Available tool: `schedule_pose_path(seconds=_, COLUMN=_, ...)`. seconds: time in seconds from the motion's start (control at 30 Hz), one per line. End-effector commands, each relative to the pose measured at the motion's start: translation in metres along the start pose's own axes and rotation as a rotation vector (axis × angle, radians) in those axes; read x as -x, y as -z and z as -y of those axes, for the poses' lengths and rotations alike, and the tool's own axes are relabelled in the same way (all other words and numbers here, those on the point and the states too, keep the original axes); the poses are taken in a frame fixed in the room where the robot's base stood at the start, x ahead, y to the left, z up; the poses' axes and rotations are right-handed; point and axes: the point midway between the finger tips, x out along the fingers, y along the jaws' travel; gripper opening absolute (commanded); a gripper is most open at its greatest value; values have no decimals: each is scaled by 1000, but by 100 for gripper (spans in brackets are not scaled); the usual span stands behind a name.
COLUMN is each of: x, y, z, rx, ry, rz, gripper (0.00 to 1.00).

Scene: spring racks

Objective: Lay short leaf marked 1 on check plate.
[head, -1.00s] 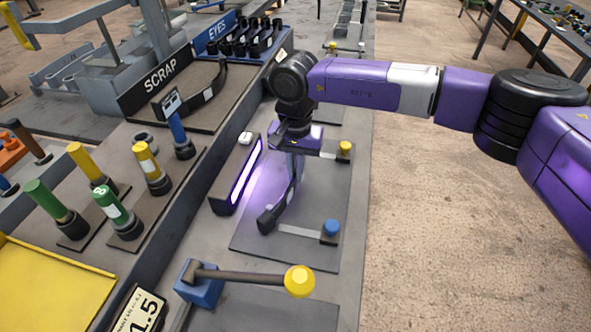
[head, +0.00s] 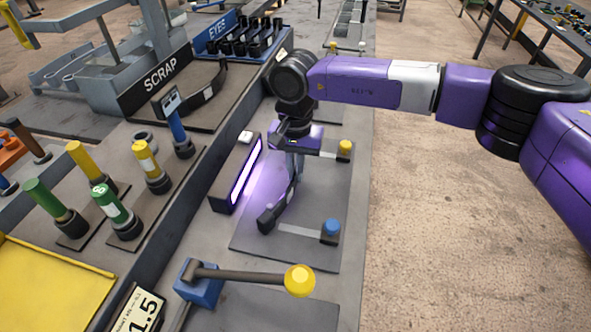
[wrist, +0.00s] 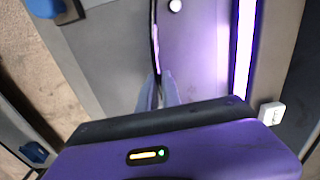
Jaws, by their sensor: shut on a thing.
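My gripper (head: 296,176) points down over the check plate (head: 290,250), a dark flat plate beside a glowing purple light bar. It is shut on a dark, curved short leaf (head: 282,207), which stands on edge and runs from the fingers toward the plate's near left. In the wrist view the leaf (wrist: 154,45) is a thin dark strip between the fingertips (wrist: 160,92). Its near end is at or just above the plate; I cannot tell if it touches. The mark 1 is not readable.
The light bar (head: 240,180) stands left of the plate. A blue knob (head: 331,227) and a yellow knob (head: 345,147) are at its right edge. A yellow-knobbed lever (head: 299,279) is in front. Another dark curved leaf (head: 215,88) lies by the SCRAP sign (head: 165,76).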

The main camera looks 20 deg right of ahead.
Motion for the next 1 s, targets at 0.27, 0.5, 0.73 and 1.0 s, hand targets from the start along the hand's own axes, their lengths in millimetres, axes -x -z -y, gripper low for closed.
schedule_pose_path(seconds=0.27, x=2, y=1, z=1, rx=0, ry=2, rz=-1, gripper=0)
schedule_pose_path(seconds=0.5, x=2, y=1, z=2, rx=0, ry=2, rz=-2, gripper=0)
schedule_pose_path(seconds=0.73, x=2, y=1, z=4, rx=0, ry=2, rz=-2, gripper=0)
schedule_pose_path(seconds=1.0, x=2, y=1, z=8, rx=0, ry=2, rz=-2, gripper=0)
